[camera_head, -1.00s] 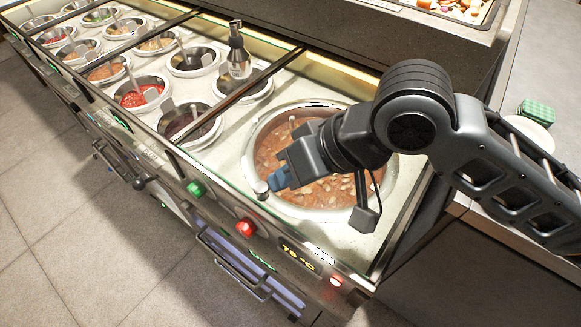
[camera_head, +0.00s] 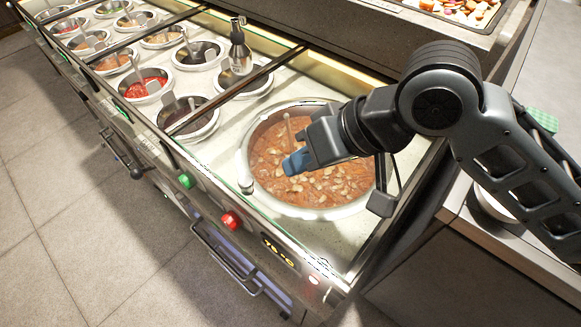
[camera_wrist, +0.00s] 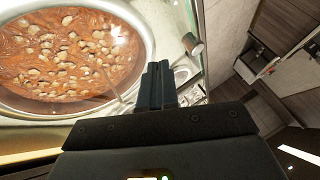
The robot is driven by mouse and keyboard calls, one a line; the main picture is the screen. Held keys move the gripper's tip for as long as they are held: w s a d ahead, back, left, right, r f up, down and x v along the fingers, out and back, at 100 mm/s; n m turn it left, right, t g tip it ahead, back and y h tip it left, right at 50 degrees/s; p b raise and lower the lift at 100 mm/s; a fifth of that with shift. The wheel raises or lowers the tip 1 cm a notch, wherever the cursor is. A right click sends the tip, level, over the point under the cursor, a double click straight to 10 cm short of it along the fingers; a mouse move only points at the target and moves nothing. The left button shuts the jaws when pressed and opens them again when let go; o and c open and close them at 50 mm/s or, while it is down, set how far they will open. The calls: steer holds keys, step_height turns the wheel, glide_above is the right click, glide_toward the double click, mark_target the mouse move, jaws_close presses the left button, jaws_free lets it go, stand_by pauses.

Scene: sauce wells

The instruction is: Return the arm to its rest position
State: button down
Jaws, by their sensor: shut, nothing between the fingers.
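My gripper (camera_head: 292,163) is shut and empty, its blue fingertips together. In the head view it hangs over the large round pot of reddish-brown bean stew (camera_head: 265,150), in front of part of it. My dark grey arm reaches in from the right. In the wrist view the shut fingers (camera_wrist: 157,84) point away beside the stew pot (camera_wrist: 130,100), which fills the upper left. I cannot tell the exact height of the fingers above the stew.
Several smaller sauce wells with ladles, one with red sauce (camera_head: 145,86), line the counter to the left. A dark bottle (camera_head: 240,50) stands among them. A green sponge (camera_head: 543,119) is on the right counter. A tray of food (camera_head: 465,8) lies at the back. The floor at left is clear.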

steer(key=w+v, duration=0.1)
steer(key=v, duration=0.6)
steer(key=shift+s+d+r, duration=0.2)
steer(key=shift+s+d, duration=0.2)
steer(key=shift+a, duration=0.1)
steer(key=w+a+r+m+t+y, duration=0.2)
steer(key=a+r+m+t+y, duration=0.1)
steer(key=a+r+t+y, duration=0.5)
steer(key=s+d+f+m+t+h, duration=0.2)
steer(key=s+d+f+m+h, duration=0.1)
steer(key=d+f+h, duration=0.1)
steer(key=s+d+f+m+t+h, duration=0.2)
steer(key=s+d+f+m+h, duration=0.2)
steer(key=f, duration=0.1)
steer(key=s+d+f+m+t+h, duration=0.2)
steer(key=s+d+f+m+h, duration=0.1)
steer(key=s+d+f+h, duration=0.1)
steer(key=shift+s+d+f+t, duration=0.1)
steer(key=shift+d+f+t, duration=0.3)
steer(key=shift+f, duration=0.1)
steer(key=s+d+f+n+g+h, duration=0.1)
steer(key=s+d+n, duration=0.2)
steer(key=s+d, duration=0.3)
steer(key=s+d+f+n+h, duration=0.2)
steer(key=s+d, duration=0.4)
steer(key=s, duration=0.8)
steer(key=shift+s+n+g, duration=0.3)
steer(key=shift+n+g, duration=0.1)
steer(key=shift+n, duration=0.4)
